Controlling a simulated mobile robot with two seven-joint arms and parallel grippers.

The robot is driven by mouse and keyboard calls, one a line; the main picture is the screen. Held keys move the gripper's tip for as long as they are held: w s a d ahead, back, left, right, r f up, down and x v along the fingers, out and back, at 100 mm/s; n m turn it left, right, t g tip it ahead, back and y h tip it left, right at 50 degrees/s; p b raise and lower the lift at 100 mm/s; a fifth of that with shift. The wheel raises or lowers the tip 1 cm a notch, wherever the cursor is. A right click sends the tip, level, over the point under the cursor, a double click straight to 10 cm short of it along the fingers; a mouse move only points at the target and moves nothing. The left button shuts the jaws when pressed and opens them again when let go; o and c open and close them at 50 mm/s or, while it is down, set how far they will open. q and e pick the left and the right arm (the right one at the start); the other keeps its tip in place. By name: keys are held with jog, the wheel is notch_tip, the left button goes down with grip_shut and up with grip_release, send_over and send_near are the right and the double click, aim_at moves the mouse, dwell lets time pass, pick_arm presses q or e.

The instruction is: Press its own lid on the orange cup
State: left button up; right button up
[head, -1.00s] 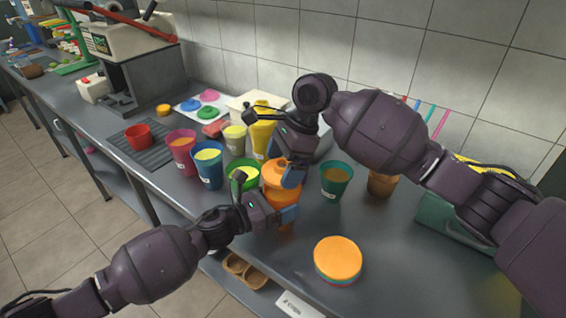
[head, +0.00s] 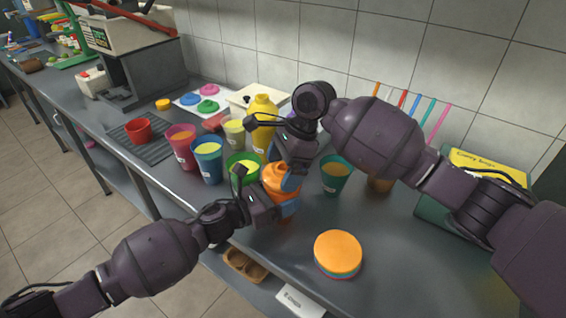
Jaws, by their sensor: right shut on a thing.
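The orange cup (head: 279,186) stands on the counter between my two grippers, partly hidden by both. Its orange lid (head: 279,169) is at the cup's top; I cannot tell whether it is fully seated. My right gripper (head: 289,177) comes from above and is shut on the lid. My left gripper (head: 284,208) is low at the cup's front side, with one blue-padded finger across the cup; its other finger is hidden, so its grip is unclear.
Green (head: 243,167), blue (head: 207,162) and pink cups (head: 181,146) stand close left, a teal cup (head: 335,174) right. A stack of round lids (head: 338,252), orange on top, lies in front. A yellow bottle (head: 263,122) is behind. The front right counter is clear.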

jog(key=shift+f, duration=0.9)
dwell(0.6)
jog(key=o, duration=0.5)
jog(key=shift+r, duration=0.1)
jog(key=v, duration=1.2)
pick_arm(q)
jog(key=o, duration=1.2)
